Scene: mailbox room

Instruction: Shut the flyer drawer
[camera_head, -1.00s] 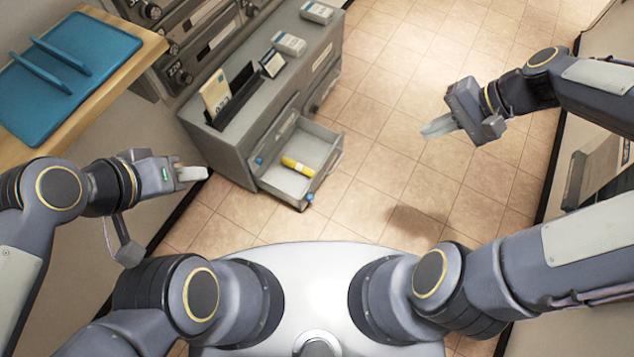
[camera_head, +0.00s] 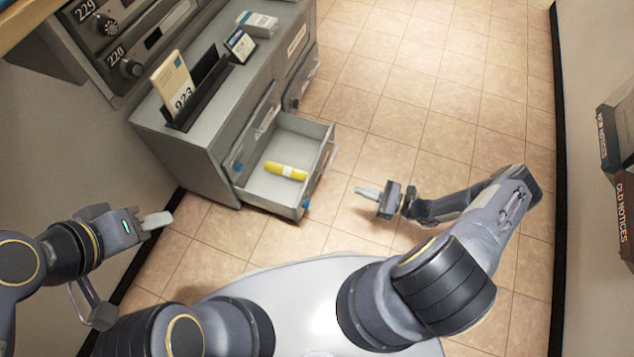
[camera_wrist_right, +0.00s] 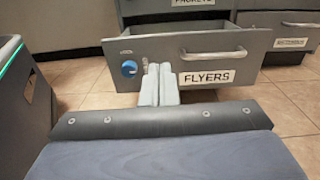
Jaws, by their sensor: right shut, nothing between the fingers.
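The flyer drawer (camera_head: 262,188) stands pulled out of the low grey cabinet. A yellow roll (camera_head: 286,171) lies inside it. In the right wrist view its front (camera_wrist_right: 228,58) carries a FLYERS label, a bar handle and a blue knob. My right gripper (camera_head: 361,191) is shut and empty, in front of the drawer and to its right in the head view. In the wrist view its fingertips (camera_wrist_right: 160,72) overlap the drawer front left of the label; whether they touch cannot be told. My left gripper (camera_head: 170,218) is at the left, apart from the cabinet; its jaw opening is unclear.
The cabinet top (camera_head: 205,105) holds a dark holder with envelopes (camera_head: 173,83), a small framed card (camera_head: 240,45) and a white box (camera_head: 258,23). Numbered mailboxes (camera_head: 115,45) stand behind. Tiled floor (camera_head: 420,130) is free to the right. Notice boxes (camera_head: 622,190) are at the right wall.

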